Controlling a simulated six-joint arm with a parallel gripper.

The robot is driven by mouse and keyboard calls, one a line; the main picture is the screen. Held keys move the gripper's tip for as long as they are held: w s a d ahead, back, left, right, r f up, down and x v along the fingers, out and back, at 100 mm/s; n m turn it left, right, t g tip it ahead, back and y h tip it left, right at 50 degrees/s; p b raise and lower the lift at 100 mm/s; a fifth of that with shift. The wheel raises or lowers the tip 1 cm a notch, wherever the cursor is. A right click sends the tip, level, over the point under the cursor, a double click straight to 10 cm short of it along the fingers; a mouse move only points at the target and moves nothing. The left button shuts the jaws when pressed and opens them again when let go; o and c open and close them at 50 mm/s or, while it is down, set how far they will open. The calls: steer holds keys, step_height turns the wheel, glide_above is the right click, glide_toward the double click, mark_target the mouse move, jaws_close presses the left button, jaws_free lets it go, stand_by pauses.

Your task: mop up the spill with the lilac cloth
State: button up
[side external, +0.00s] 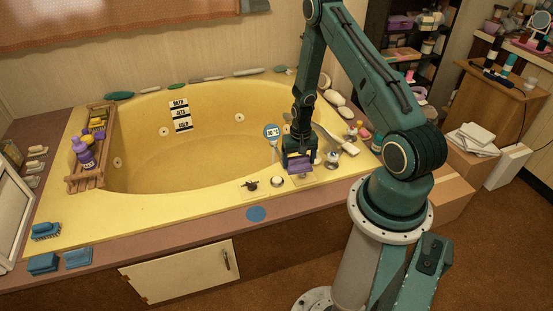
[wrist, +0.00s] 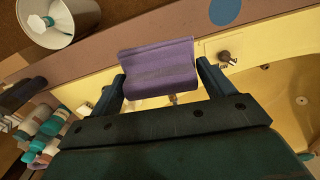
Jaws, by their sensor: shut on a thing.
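The lilac cloth (wrist: 158,62) is between the two fingers of my gripper (wrist: 162,80) in the wrist view, draped as a folded piece. In the side view my gripper (side external: 299,158) is shut on the cloth (side external: 299,167), over the front right part of the yellow tub rim. I cannot tell whether the cloth touches the rim. No spill can be made out for certain. A flat blue round patch (side external: 256,213) lies on the brown front ledge, left of and nearer than the gripper; I cannot tell whether it is liquid.
The yellow tub (side external: 150,170) is empty inside. A dark knob (side external: 250,184) stands on the rim left of my gripper, and a tap (side external: 332,159) is to its right. A wooden rack (side external: 83,180) with bottles spans the left end.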

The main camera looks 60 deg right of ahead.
steer(key=w+a+f, duration=0.8)
steer(key=a+f, duration=0.1)
steer(key=w+a+f, duration=0.5)
steer(key=shift+w+f, duration=0.1)
steer(key=shift+f, duration=0.15)
steer(key=shift+f, duration=0.1)
